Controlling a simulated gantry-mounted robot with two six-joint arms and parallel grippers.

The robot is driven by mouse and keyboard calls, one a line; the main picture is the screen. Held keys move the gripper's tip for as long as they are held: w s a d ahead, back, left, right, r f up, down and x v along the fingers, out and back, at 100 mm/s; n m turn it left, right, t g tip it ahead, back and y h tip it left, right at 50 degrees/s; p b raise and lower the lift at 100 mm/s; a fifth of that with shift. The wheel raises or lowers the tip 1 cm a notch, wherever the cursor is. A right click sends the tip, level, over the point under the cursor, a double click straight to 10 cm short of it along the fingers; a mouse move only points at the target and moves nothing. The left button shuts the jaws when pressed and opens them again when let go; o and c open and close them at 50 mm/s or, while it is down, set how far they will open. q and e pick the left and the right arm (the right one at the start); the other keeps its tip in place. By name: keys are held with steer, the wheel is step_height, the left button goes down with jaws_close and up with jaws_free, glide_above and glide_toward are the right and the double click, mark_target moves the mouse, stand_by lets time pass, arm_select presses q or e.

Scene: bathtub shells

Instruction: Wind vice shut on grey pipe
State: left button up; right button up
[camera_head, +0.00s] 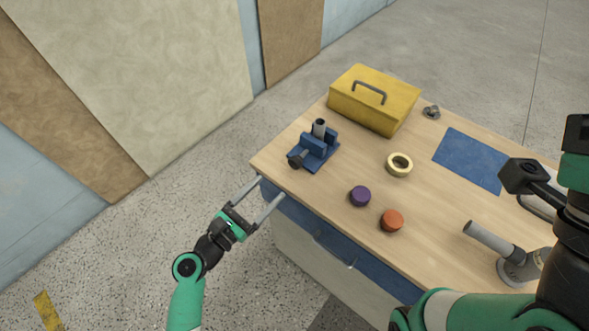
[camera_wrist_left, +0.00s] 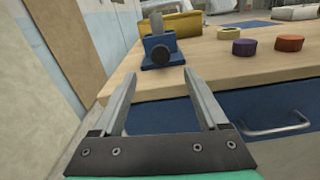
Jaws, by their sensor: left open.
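The blue vice (camera_head: 325,152) stands near the table's far left corner. The grey pipe (camera_head: 319,125) stands upright at its jaws; I cannot tell how tightly they meet it. The vice's dark handle knob (camera_head: 296,161) faces my left gripper (camera_head: 270,188), which is open and empty just off the table edge. In the left wrist view, the vice (camera_wrist_left: 153,62) and its round knob (camera_wrist_left: 160,53) lie ahead, beyond the open fingers (camera_wrist_left: 159,73). The pipe (camera_wrist_left: 157,22) shows behind the knob. My right arm comes in at the right; its fingers are not seen.
A yellow toolbox (camera_head: 375,104) stands behind the vice. A yellow ring (camera_head: 399,165), a purple disc (camera_head: 360,196) and an orange disc (camera_head: 392,220) lie right of it. A blue mat (camera_head: 468,160) lies farther right. The table edge is between my left gripper and the vice.

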mark_target(293, 165)
arm_select(q)
steer(key=b+x, duration=0.5)
steer(key=x, duration=0.5)
steer(key=shift+w+d+f, duration=0.1)
steer(key=shift+d+f, duration=0.05)
steer(key=shift+d, duration=0.05)
steer(key=shift+w+d+r+b, duration=0.2)
steer(key=shift+w+d+b, duration=0.1)
steer(key=shift+w+b, duration=0.1)
jaws_close()
